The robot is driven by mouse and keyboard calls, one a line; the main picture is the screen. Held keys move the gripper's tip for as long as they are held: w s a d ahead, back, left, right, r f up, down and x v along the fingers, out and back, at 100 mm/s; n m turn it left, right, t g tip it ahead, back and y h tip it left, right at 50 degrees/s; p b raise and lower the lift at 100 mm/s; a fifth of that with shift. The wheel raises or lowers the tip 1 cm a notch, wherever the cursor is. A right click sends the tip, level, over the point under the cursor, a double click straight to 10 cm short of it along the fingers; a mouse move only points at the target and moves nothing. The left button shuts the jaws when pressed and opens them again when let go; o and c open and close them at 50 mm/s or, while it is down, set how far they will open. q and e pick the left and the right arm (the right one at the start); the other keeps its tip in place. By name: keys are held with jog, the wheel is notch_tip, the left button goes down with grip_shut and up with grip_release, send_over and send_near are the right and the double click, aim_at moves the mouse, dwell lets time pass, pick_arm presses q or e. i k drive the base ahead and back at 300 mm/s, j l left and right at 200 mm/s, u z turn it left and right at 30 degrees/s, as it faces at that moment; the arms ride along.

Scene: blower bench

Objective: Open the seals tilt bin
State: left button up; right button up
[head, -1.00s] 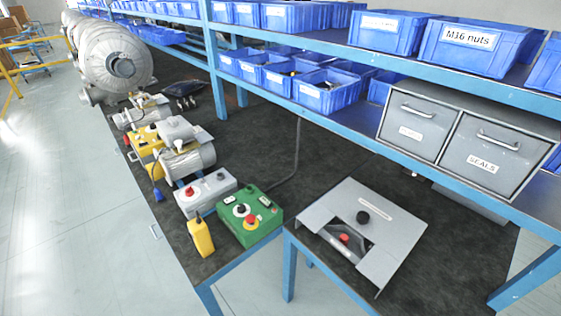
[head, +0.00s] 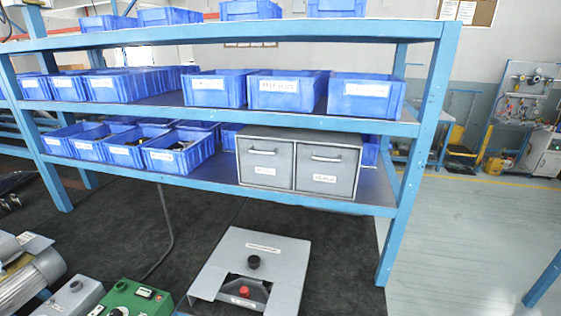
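The grey metal bin unit (head: 300,139) stands on the lower shelf near its right end. It has two tilt-front bins side by side, each with a bar handle and a white label. The right one is the seals tilt bin (head: 325,168); its front is upright and closed. Its label is too small to read now, but it read SEALS in the earlier frame. The left bin (head: 265,163) is also closed. Neither of my grippers shows in the head view.
Blue bins (head: 180,150) fill the shelf to the left, with more on the shelf above. The blue rack post (head: 418,150) stands right of the unit. Below on the dark bench sit a grey box (head: 285,262) with knobs and a green control box (head: 130,300). Open floor lies right.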

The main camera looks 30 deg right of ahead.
aim_at(328, 177)
jog(key=z, duration=1.3)
jog(key=k+j+u, duration=0.1)
jog(key=u, duration=0.15)
